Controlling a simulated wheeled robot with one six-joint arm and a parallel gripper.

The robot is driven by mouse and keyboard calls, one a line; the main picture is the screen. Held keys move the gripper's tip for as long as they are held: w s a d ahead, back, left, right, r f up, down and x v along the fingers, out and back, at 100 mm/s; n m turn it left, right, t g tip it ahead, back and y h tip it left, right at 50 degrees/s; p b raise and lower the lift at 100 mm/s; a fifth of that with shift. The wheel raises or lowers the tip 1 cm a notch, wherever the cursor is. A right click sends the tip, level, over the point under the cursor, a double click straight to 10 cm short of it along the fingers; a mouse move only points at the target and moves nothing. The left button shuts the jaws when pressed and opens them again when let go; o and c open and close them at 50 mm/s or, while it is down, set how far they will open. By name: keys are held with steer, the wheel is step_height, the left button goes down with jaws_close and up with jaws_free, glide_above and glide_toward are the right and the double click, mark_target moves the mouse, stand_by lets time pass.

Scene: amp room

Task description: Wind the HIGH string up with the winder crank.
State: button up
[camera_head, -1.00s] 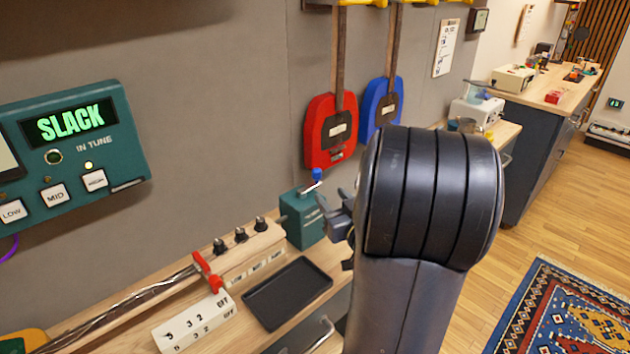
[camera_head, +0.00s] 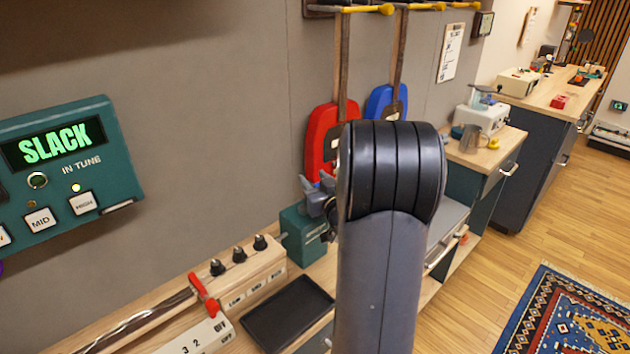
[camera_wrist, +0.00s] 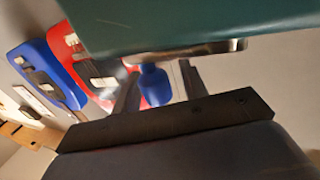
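The winder, a teal box (camera_head: 300,236), stands on the bench against the wall. The blue knob (camera_wrist: 153,86) of its crank shows in the wrist view, beneath the metal crank arm (camera_wrist: 195,50). My gripper (camera_head: 316,192) is at the top of the winder. Its two fingers lie on either side of the blue knob, apart, with a visible gap. My arm hides part of the winder in the head view. The teal tuner (camera_head: 60,165) reads SLACK in green, and a yellow lamp is lit above its HIGH button (camera_head: 84,203).
A wooden block (camera_head: 255,275) with several labels and black pegs stands left of the winder, with a red lever (camera_head: 204,293) beside it. A black tray (camera_head: 290,312) lies in front. Red (camera_head: 320,140) and blue (camera_head: 381,103) guitar-like shapes hang behind on the wall.

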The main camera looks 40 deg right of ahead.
jaws_close()
